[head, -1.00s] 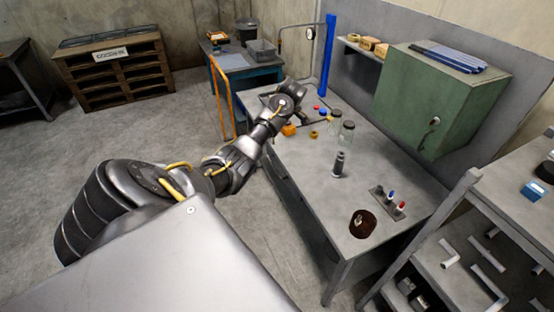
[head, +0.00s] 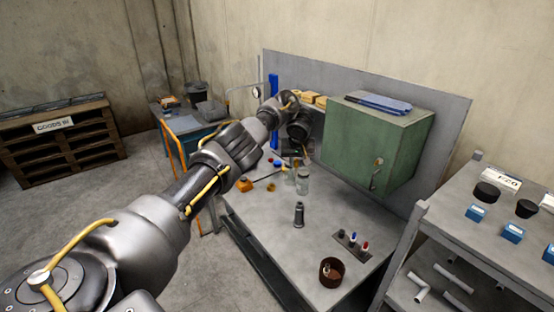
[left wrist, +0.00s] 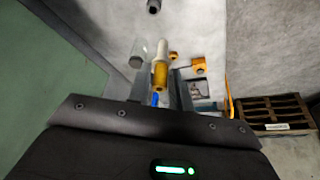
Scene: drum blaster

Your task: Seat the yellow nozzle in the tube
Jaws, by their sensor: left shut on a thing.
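My left gripper (left wrist: 161,88) is shut on the yellow nozzle (left wrist: 160,76), which shows between its two fingers in the left wrist view. A pale, tapered piece shows just beyond the nozzle; I cannot tell whether it is part of it. In the head view my left gripper (head: 297,152) hangs above the far part of the bench, and the nozzle cannot be made out there. A dark grey cylinder, which looks like the tube (head: 299,215), stands upright mid-bench, apart from the gripper. It seems to show at the top of the left wrist view (left wrist: 154,6). My right gripper is not in view.
An orange item (head: 245,184) and an orange ring (head: 270,187) lie to the left. A brown drum (head: 331,273) and a small rack (head: 352,245) are at the near end. A green cabinet (head: 375,145) overhangs the right side.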

